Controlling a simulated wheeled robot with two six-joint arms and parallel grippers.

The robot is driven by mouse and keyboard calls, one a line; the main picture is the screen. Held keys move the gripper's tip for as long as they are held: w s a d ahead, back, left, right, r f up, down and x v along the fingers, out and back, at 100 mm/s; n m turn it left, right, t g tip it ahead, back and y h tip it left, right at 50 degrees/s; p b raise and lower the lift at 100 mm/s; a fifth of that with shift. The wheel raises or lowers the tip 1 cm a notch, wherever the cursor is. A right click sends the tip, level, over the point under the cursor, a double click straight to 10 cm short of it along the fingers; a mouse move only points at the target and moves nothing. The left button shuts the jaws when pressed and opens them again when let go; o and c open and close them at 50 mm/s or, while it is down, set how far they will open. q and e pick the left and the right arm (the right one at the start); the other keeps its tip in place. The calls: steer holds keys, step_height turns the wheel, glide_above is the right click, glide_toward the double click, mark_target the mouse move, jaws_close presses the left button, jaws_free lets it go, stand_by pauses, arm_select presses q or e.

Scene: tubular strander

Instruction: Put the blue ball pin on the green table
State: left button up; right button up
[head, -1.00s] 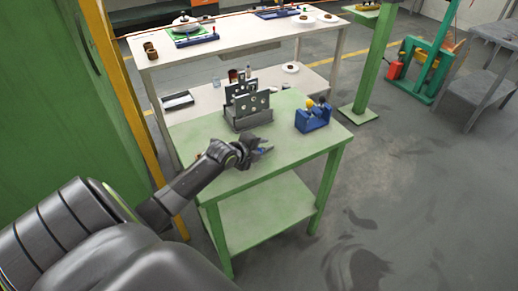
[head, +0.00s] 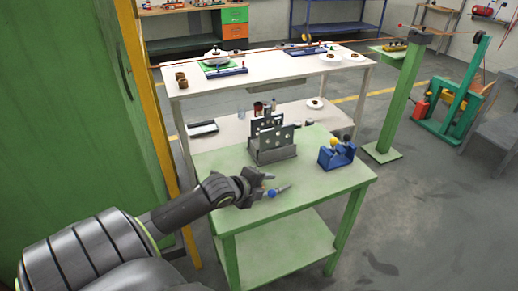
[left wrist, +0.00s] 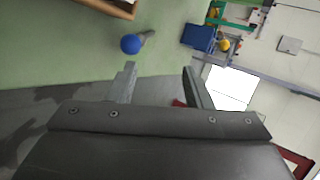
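The blue ball pin (head: 271,193) lies on the green table (head: 320,185) near its front left part, its grey shank pointing right. In the left wrist view the blue ball (left wrist: 130,44) rests on the green surface, apart from the fingers and out beyond the left one. My left gripper (head: 266,185) is beside the pin at the table's left side. In the left wrist view its two fingers (left wrist: 160,85) stand apart with nothing between them. My right gripper is not in view.
A grey rack with upright plates (head: 272,150) and a blue holder with a yellow ball (head: 337,157) stand farther back on the green table. A white two-level table (head: 290,85) is behind. A green cabinet and yellow post (head: 148,90) border the left. The table's front right is clear.

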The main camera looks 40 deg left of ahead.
arm_select(q)
steer(key=shift+v, duration=1.3)
steer(key=s+d+f+n+g+y, duration=0.1)
steer(key=s+d+f+n+g, duration=0.25)
steer(key=s+n, duration=0.35)
steer(key=s+d+f+n+g, duration=0.2)
steer(key=s+d+n, duration=0.25)
steer(key=s, duration=0.45)
steer(key=s+d+f+n+g+y, duration=0.1)
steer(key=s+d+f+n+g, duration=0.2)
steer(key=s+n, duration=0.45)
step_height(320, 180, down, 25)
steer(key=a, duration=0.1)
steer(key=s+d+f+g+h, duration=0.1)
steer(key=s+f+g, duration=0.1)
steer(key=s+f, duration=1.3)
steer(key=shift+s+f, duration=0.2)
steer(key=shift+f, duration=0.15)
steer(key=shift+d, duration=0.1)
steer(key=shift+c, duration=0.3)
